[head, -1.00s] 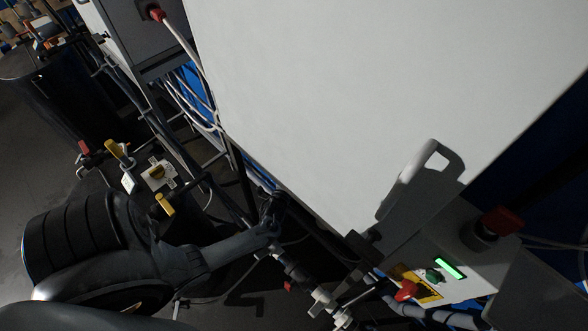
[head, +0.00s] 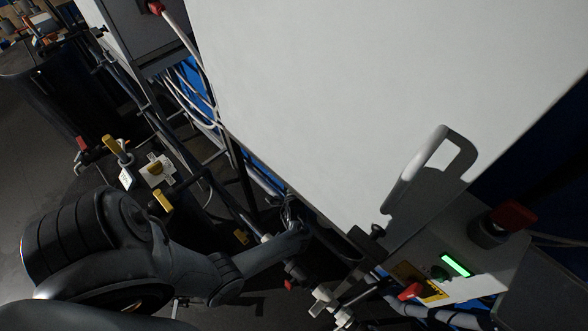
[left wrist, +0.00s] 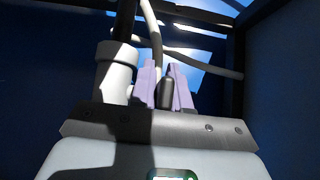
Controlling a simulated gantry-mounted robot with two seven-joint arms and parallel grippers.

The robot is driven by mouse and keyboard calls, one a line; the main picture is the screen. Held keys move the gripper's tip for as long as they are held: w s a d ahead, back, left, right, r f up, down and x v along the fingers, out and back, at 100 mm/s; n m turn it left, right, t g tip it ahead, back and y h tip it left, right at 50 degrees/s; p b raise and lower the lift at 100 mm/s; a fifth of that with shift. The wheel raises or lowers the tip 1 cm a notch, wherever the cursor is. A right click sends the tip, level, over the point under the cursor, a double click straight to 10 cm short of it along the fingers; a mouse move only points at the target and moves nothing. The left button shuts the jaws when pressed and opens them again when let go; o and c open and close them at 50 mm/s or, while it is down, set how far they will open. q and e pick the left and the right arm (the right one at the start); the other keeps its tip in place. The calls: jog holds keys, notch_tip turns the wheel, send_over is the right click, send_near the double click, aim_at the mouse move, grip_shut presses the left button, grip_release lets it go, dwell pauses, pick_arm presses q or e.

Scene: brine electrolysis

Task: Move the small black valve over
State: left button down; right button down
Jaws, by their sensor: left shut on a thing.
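My left arm comes in from the lower left in the head view. Its gripper (head: 291,218) is low beside the bottom edge of the large white cabinet, dark and hard to make out there. In the left wrist view, the two purple fingers of the left gripper (left wrist: 166,90) stand on either side of a small black upright piece, which looks like the black valve's handle (left wrist: 166,95). The fingers are shut on it. The valve's lower part is hidden behind the gripper body. My right gripper is not in view.
A thick white pipe (left wrist: 116,75) stands left of the fingers, with a grey cable behind. The white cabinet (head: 370,90) fills the upper right. A control box with a red button (head: 512,216) and green display (head: 456,264) is lower right. Yellow-handled valves (head: 113,146) stand at left.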

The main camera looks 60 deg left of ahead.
pick_arm(q)
jog(key=c, duration=1.5)
grip_release()
jog(key=shift+d, duration=0.15)
jog(key=shift+s+d, duration=0.2)
jog(key=shift+d, duration=0.05)
jog(key=p+v, duration=0.3)
jog(key=v, duration=0.7)
jog(key=shift+r, duration=0.1)
